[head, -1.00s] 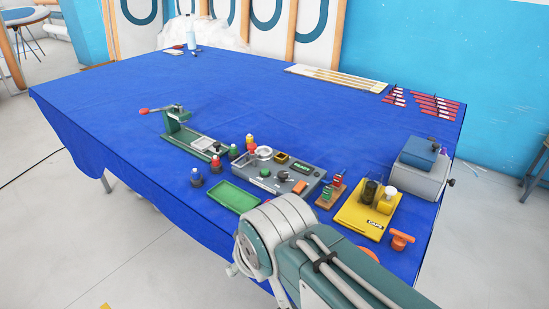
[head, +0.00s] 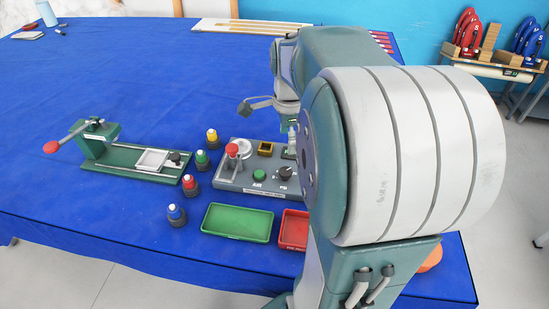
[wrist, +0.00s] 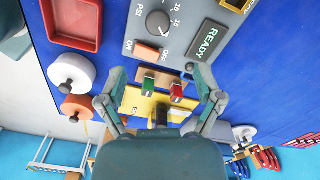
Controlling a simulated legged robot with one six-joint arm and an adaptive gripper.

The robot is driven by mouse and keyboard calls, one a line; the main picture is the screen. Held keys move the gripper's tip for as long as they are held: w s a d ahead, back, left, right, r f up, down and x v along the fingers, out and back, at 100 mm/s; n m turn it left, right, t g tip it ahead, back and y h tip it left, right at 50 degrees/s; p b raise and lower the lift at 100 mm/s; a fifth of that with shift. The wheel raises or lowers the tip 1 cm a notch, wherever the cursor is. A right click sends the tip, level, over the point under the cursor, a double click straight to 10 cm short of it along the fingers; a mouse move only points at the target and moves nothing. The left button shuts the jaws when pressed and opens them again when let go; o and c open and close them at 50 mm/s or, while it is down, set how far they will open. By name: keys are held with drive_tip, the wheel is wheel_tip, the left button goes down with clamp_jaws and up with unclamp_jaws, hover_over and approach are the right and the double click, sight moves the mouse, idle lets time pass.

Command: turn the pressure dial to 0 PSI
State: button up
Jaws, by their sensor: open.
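The pressure dial (head: 285,174) is a dark round knob above the letters PSI on the grey control panel (head: 232,183), beside the green AIR button (head: 259,174). In the wrist view the dial (wrist: 158,23) is at the top, with 10 and 15 printed to its right; its exact setting is hard to read. My gripper (wrist: 158,80) is open and empty, fingers spread. In the head view my arm hides most of the gripper and the panel's right part.
An orange ON/OFF switch (wrist: 150,51) and the READY display (wrist: 207,40) are near the dial. A green tray (head: 237,222), a red tray (head: 292,231) and several coloured-cap bottles stand in front and left. A green press (head: 130,165) is farther left. The back of the table is mostly clear.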

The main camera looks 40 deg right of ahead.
sight(285, 170)
drive_tip(key=f, duration=1)
drive_tip(key=shift+a+f, duration=0.2)
drive_tip(key=c, duration=1.2)
